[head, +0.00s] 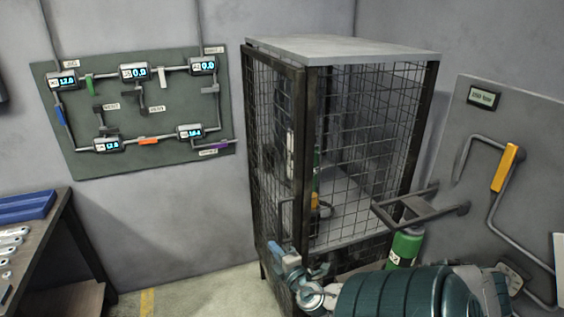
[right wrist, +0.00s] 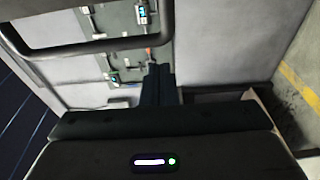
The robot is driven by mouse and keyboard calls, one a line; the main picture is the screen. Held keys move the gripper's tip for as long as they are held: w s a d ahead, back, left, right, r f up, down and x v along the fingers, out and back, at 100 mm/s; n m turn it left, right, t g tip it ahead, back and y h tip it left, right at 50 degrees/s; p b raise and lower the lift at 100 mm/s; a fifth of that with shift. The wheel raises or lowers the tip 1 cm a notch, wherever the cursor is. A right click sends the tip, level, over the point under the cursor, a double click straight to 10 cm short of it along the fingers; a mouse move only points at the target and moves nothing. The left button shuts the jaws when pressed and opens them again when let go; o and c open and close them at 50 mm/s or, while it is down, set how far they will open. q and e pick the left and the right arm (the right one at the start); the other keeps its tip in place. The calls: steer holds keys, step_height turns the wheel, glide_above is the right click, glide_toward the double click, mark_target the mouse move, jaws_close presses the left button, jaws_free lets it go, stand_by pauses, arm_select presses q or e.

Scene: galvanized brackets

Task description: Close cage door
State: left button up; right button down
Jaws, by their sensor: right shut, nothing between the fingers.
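The cage (head: 375,130) stands in the middle of the head view, with dark posts, wire mesh and a flat grey top. Its mesh door (head: 272,130) covers the left-facing side and looks flush or nearly flush with the frame; I cannot tell whether it is latched. A bar handle (head: 281,218) sits low near the door's right edge. My right gripper (head: 274,247) is shut and empty just below the handle, close to the door. In the right wrist view its fingers (right wrist: 158,72) are together, and a dark curved bar (right wrist: 85,48) crosses near them, probably the handle. My left gripper is out of view.
Gas cylinders stand in the cage, and a green cylinder (head: 405,246) is outside, right. A gauge panel (head: 80,160) hangs on the back wall. A workbench (head: 50,225) with a blue tray (head: 25,206) is at left. A grey panel (head: 530,130) with pipes is at right.

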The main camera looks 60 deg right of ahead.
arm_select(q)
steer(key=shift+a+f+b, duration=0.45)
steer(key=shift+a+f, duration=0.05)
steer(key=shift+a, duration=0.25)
arm_select(e)
steer(key=d+v, duration=0.1)
steer(key=v, duration=0.8)
steer(key=shift+s, duration=0.3)
